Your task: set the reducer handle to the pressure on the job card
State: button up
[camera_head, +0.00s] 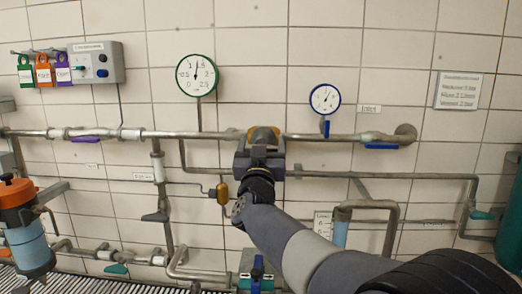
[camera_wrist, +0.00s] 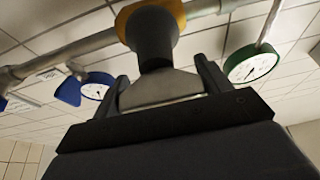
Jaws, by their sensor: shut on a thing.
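The reducer (camera_head: 264,134) sits on the grey pipe behind my gripper (camera_head: 259,160), with its yellow body partly showing. In the wrist view, my gripper (camera_wrist: 165,82) has one finger on each side of the reducer handle (camera_wrist: 152,38), a dark flared knob below a yellow ring, and is shut on it. The green-rimmed gauge (camera_head: 196,75) is up and left of the reducer; its needle points nearly straight up. It also shows at the right of the wrist view (camera_wrist: 251,64). The job card (camera_head: 458,90) hangs on the right wall; its small text is too blurred to read surely.
A smaller blue-rimmed gauge (camera_head: 325,98) stands right of the reducer. A switch box (camera_head: 96,62) with coloured tags hangs upper left. An orange-topped vessel (camera_head: 22,220) stands lower left. Pipes run below my arm, and the tiled wall is close behind the reducer.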

jog(key=m+h, duration=0.1)
jog(key=m, duration=0.2)
jog(key=m+h, duration=0.2)
jog(key=m, duration=0.2)
jog(key=shift+d+g, duration=0.1)
jog(key=shift+g, duration=0.2)
jog(key=shift+h, duration=0.4)
jog(key=o, duration=1)
jog(key=b+v, duration=0.2)
jog(key=v, duration=0.8)
jog(key=shift+s+f, duration=0.15)
jog(key=shift+s, duration=0.25)
jog(key=shift+c, duration=0.2)
dwell(0.9)
